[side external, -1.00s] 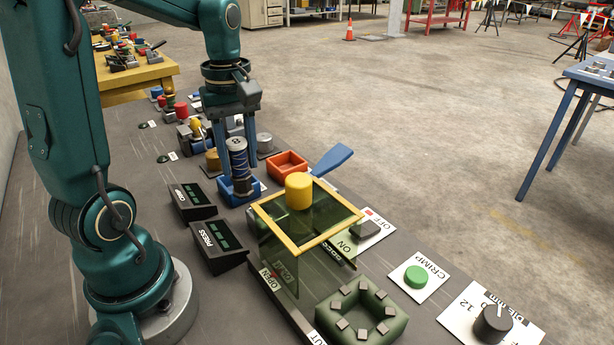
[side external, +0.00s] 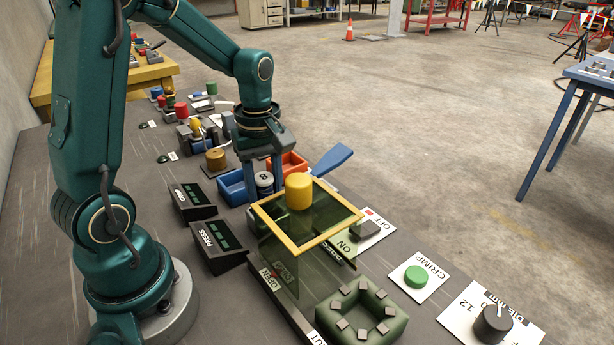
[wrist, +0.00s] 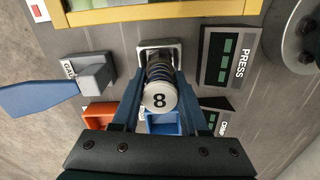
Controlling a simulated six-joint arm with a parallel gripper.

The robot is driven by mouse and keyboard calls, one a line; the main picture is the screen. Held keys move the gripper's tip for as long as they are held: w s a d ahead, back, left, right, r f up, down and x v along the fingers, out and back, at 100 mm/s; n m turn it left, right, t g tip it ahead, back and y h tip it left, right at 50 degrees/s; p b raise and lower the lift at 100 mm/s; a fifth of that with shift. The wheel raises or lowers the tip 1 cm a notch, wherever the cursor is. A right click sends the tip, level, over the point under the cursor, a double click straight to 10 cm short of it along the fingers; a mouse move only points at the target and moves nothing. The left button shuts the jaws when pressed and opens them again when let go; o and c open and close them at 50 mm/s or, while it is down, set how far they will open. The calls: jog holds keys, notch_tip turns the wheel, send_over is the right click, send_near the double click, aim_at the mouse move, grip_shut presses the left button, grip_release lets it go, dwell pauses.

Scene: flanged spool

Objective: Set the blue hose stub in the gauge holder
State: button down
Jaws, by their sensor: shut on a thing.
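The blue hose stub (wrist: 161,76) is dark and banded, with a pale end cap marked 8. My gripper (side external: 264,180) is shut on it, one finger on either side, and the stub's cap (side external: 264,179) faces up. In the wrist view the stub's far end lines up with a grey square-rimmed holder (wrist: 143,54), which I take to be the gauge holder. I cannot tell whether the end is inside it or just above.
The yellow-framed guard (side external: 335,236), with a yellow knob (side external: 298,190), stands close to my gripper. A blue lever (side external: 332,159) is at its right. Blue (side external: 229,187) and orange (side external: 291,160) trays lie behind. The PRESS box (side external: 214,247) is to the left.

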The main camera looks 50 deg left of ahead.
jog(key=shift+f, duration=0.25)
jog(key=shift+c, duration=2.2)
grip_release()
notch_tip(320, 180, up, 12)
jog(key=shift+r, duration=0.25)
jog(key=shift+s+d+r, duration=0.1)
jog(key=shift+d+r, duration=0.05)
jog(key=shift+d, duration=0.05)
jog(key=s+d+f+m+t, duration=0.2)
jog(key=s+d+m+t, duration=0.3)
jog(key=m, duration=1.1)
jog(key=shift+s+d+f+t, duration=0.3)
jog(key=shift+s+d+f, duration=0.1)
jog(key=shift+s+d, duration=1.3)
